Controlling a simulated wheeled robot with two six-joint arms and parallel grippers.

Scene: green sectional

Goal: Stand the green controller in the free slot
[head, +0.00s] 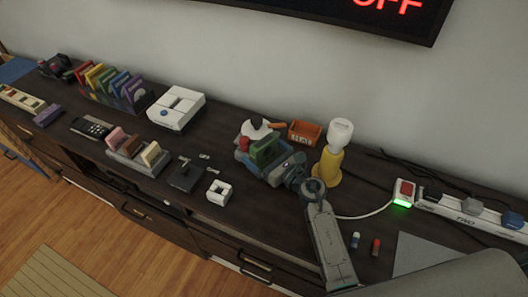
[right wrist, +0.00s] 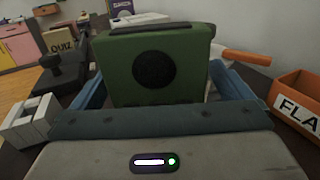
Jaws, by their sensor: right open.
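The green controller (head: 264,150) is a boxy green piece. In the right wrist view its face (right wrist: 120,75) carries a round black disc. My right gripper (head: 270,164) is open around it, with blue fingers (right wrist: 157,82) on either side; contact cannot be told. The lower part of the controller is hidden by the gripper. A grey slotted rack (head: 124,157) stands left of it on the dark cabinet, holding pink, brown and cream pieces. A gap shows among them, but its exact shape is too small to tell. My left gripper is not in view.
A white square block (head: 218,191) and a black box (head: 183,176) stand between the gripper and the rack. A yellow bottle (head: 327,165) and an orange bin (head: 304,133) are close to the gripper. A white console (head: 176,106) and colourful upright cases (head: 107,84) stand behind.

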